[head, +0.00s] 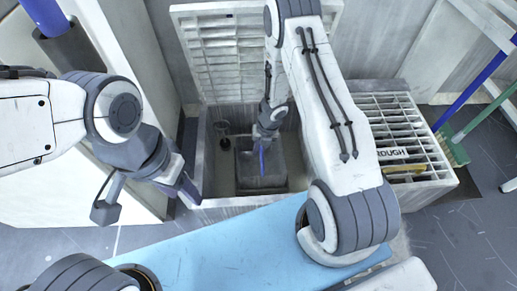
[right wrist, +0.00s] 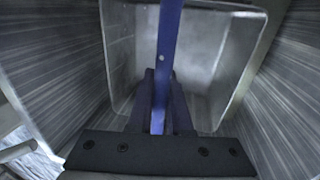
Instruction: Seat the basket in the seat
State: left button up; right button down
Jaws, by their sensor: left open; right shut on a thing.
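The basket (head: 258,181) is a dark grey open box with an upright blue handle (head: 262,160). It sits inside the grey tub (head: 240,210), low down and right of the tub's middle. My right gripper (head: 263,143) reaches into the tub from above and is shut on the handle. In the right wrist view, the blue handle (right wrist: 168,55) stands between the jaws, with the basket's pale walls (right wrist: 205,60) behind it. I cannot tell whether the basket rests on the seat; the seat itself is hidden. My left gripper (head: 148,198) is open and empty, left of the tub.
A slotted grey panel (head: 225,50) stands behind the tub. A slatted rack (head: 400,125) with a "ROUGH" label is on the right. A small round item on a rod (head: 222,128) hangs in the tub's left part. A light-blue surface (head: 215,250) lies in front.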

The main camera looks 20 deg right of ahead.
jog(key=shift+f+b, duration=1.3)
jog(key=shift+f, duration=0.35)
jog(key=c, duration=0.8)
grip_release()
jog(key=shift+o, duration=0.2)
jog(key=shift+r, duration=0.1)
notch_tip(320, 180, up, 10)
jog(key=d+p, duration=0.2)
jog(key=p, duration=0.6)
jog(key=shift+s+r, duration=0.15)
jog(key=shift+s, duration=0.15)
